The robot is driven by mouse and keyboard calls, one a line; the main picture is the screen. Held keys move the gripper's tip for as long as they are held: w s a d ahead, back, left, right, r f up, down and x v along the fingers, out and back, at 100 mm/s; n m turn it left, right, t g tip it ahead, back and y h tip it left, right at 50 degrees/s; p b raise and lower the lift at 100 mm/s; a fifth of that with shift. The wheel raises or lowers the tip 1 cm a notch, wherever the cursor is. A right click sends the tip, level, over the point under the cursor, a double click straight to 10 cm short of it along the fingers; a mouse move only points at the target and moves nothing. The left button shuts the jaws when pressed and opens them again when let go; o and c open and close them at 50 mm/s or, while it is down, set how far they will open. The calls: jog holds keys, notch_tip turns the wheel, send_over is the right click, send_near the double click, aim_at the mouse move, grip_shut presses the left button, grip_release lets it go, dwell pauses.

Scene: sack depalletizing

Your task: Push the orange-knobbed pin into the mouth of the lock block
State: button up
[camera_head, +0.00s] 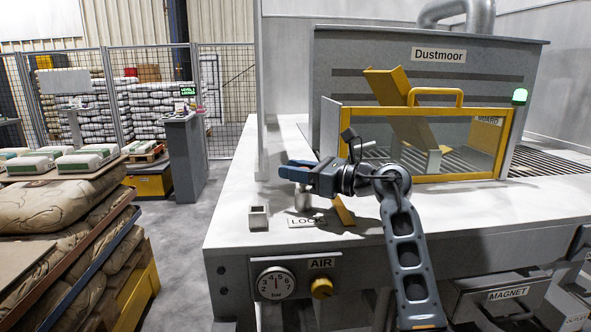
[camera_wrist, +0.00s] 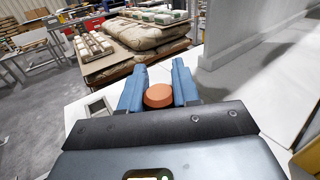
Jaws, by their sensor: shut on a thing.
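My gripper (camera_head: 293,170) is over the front left of the white bench in the head view, its blue fingers pointing left. In the wrist view the orange knob (camera_wrist: 165,96) of the pin sits between the two blue fingers (camera_wrist: 158,92), which are shut on it. The pin's shaft is hidden in the wrist view. In the head view a small grey upright piece (camera_head: 302,199) stands below the fingers; I cannot tell if it is the pin or its holder. The pale lock block (camera_head: 259,216), with a dark mouth on top, stands left of and nearer than the fingers.
A LOCK label (camera_head: 306,221) lies right of the block, and a yellow lever (camera_head: 343,210) is beside it. The yellow-framed guard (camera_head: 425,145) of the Dustmoor machine stands behind my arm. An AIR gauge (camera_head: 276,284) is on the bench front. Stacked sacks (camera_head: 60,205) are at left.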

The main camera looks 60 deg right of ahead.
jog(key=shift+f, duration=0.15)
jog(key=o, duration=1.1)
jog(key=s, duration=0.5)
jog(key=s+b, duration=0.1)
jog(key=s, duration=0.1)
jog(key=shift+s+d, duration=0.3)
jog(key=shift+s, duration=0.1)
